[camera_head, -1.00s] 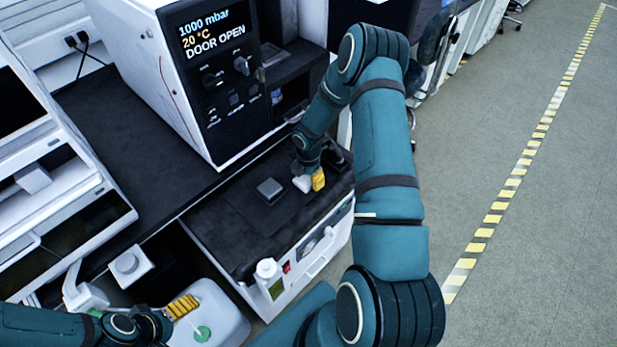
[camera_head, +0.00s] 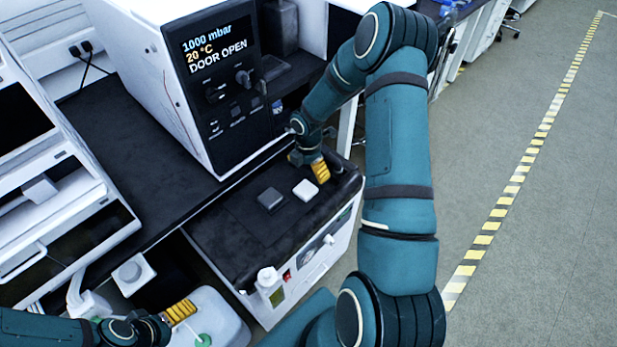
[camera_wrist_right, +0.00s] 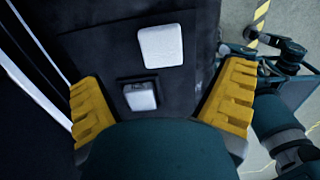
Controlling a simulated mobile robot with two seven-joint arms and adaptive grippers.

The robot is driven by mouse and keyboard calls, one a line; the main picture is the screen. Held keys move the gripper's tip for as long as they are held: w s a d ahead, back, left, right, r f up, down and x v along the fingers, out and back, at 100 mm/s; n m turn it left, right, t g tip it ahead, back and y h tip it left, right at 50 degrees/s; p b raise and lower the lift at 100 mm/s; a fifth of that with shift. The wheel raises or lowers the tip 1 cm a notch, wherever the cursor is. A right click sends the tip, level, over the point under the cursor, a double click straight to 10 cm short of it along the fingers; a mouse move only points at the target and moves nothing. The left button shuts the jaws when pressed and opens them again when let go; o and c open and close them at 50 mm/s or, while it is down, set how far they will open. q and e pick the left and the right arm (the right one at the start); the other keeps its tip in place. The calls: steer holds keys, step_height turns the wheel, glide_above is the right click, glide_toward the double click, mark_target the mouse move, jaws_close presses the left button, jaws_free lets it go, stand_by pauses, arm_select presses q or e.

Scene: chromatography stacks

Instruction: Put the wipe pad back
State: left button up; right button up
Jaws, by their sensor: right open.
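A small white pad, likely the wipe pad (camera_head: 305,190), lies flat on the dark top of the white cabinet (camera_head: 318,255). It also shows in the right wrist view (camera_wrist_right: 160,46). A dark grey square block (camera_head: 270,199) sits just left of it, a small gap apart; it also shows in the wrist view (camera_wrist_right: 140,95). My right gripper (camera_head: 320,171) is just behind and right of the white pad. In the wrist view its yellow fingers (camera_wrist_right: 163,88) are spread wide with nothing between them. My left gripper (camera_head: 182,311) is at the lower left, with its fingertips partly visible.
The instrument with the "DOOR OPEN" display (camera_head: 215,60) stands behind the cabinet top. A white container (camera_head: 215,305) is near my left gripper. The floor at right is clear.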

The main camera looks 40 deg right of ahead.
steer(key=shift+r, duration=1.55)
